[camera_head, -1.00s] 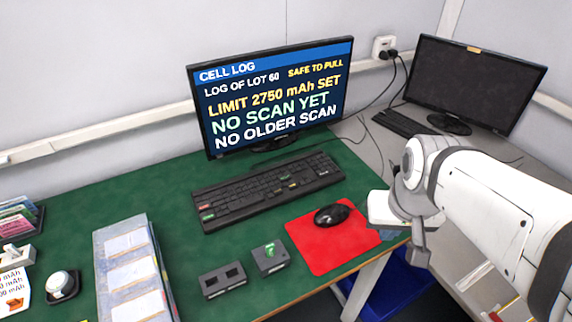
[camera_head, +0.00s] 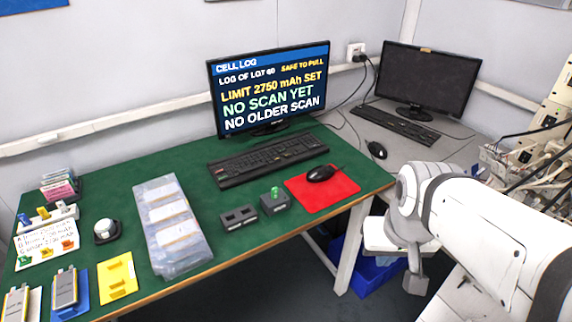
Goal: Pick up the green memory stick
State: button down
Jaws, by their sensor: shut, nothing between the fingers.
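The green memory stick (camera_head: 275,191) stands upright in a small dark grey block (camera_head: 273,204) on the green mat, left of the red mouse pad. My gripper (camera_head: 415,284) hangs past the desk's right front edge, well right of the stick and apart from it. It is shut and empty. Its fingers show only small and partly from the side.
A second dark block with two slots (camera_head: 238,218) sits left of the stick's block. A keyboard (camera_head: 268,160) lies behind, and a black mouse (camera_head: 321,173) is on the red pad (camera_head: 340,186). A blue bin (camera_head: 372,272) is below the desk.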

aim_at(274, 191)
jog(key=z, duration=0.25)
jog(key=k, duration=0.2)
jog(key=u, duration=0.9)
jog(key=i, duration=1)
jog(key=u, duration=2.55)
jog(key=k, duration=0.45)
jog(key=z, duration=1.5)
